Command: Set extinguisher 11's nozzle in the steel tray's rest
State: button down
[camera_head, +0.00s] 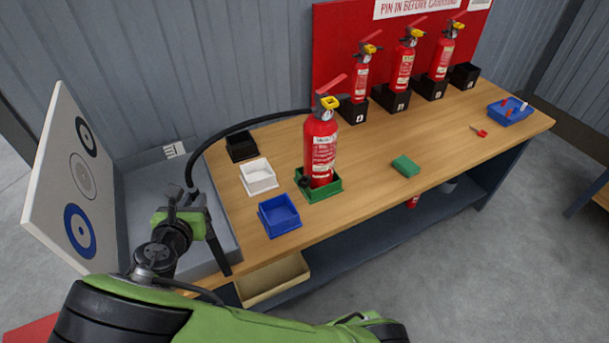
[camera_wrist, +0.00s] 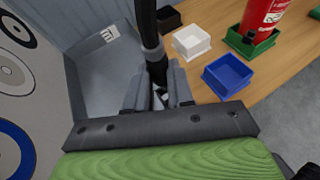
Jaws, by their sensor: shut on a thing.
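A red extinguisher (camera_head: 320,150) stands upright in a green square holder (camera_head: 325,194) on the bench; I cannot read its number. Its black hose (camera_head: 240,127) arcs left to my gripper (camera_head: 185,200). My gripper is shut on the hose's nozzle end; in the wrist view the black nozzle (camera_wrist: 152,40) rises from between the fingers (camera_wrist: 157,92). The grey steel tray (camera_head: 225,235) lies at the bench's left end, with my gripper above it. A small white label with dark marks (camera_head: 174,150) is at its back. I cannot make out the rest, perhaps hidden by my arm.
Black (camera_head: 241,147), white (camera_head: 258,176) and blue (camera_head: 279,215) bins stand between tray and extinguisher. A target board (camera_head: 75,180) leans at the left. Several extinguishers stand in black holders at the back.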

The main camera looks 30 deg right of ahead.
jog(key=shift+s+f+g+p, duration=0.2)
jog(key=shift+f+g+p, duration=0.15)
jog(key=shift+f+p, duration=0.25)
jog(key=shift+s+f+g+p, duration=0.2)
jog(key=shift+f+g+p, duration=0.2)
jog(key=shift+f, duration=0.3)
jog(key=shift+s+a+f+n+g+y+p, duration=0.1)
jog(key=shift+n+g+y+p, duration=0.2)
jog(key=shift+p, duration=0.6)
jog(key=shift+a+f+g+y+p, duration=0.1)
jog(key=shift+g+p, duration=0.25)
jog(key=shift+p, duration=0.5)
jog(key=shift+s+a+p, duration=0.2)
jog(key=shift+a+p, duration=0.05)
jog(key=shift+p, duration=0.55)
jog(key=shift+s+f, duration=0.1)
jog(key=shift+s, duration=0.25)
jog(key=shift+w, duration=0.2)
jog(key=shift+p, duration=0.4)
jog(key=shift+w+g+p, duration=0.15)
jog(key=shift+g+p, duration=0.25)
jog(key=shift+p, duration=0.1)
